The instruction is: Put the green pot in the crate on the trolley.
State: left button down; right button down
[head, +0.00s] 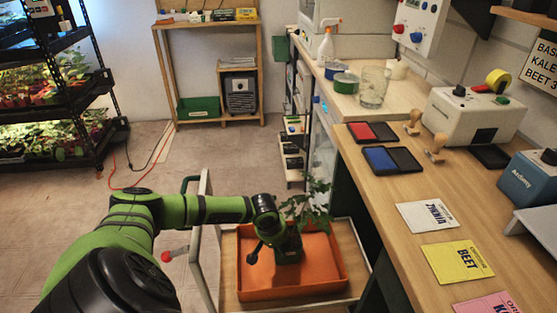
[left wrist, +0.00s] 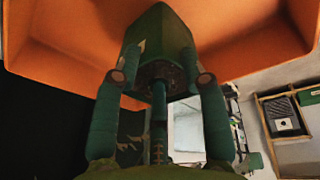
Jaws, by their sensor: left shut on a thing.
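The green pot (head: 290,250) holds a leafy seedling (head: 308,203) and shows within the outline of the orange crate (head: 337,270). I cannot tell whether it touches the crate's floor. The crate stands on the trolley (head: 356,252), which has a pale rim. My left gripper (head: 274,240) is over the crate. In the left wrist view its fingers (left wrist: 159,68) are shut on the pot (left wrist: 148,36), one on each side, with the orange crate (left wrist: 70,62) behind. My right gripper is in neither view.
The trolley's upright handle side (head: 203,235) stands left of the crate. The wooden bench (head: 400,190) is close on the right, with ink pads (head: 391,160), stamps and seed packets (head: 457,261). A plant rack (head: 85,110) stands far left. Open floor lies behind the trolley.

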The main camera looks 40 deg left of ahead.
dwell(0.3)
pick_arm(q)
jog(key=c, duration=0.7)
grip_release()
jog(key=shift+r, duration=0.15)
jog(key=v, duration=1.2)
jog(key=shift+d, duration=0.1)
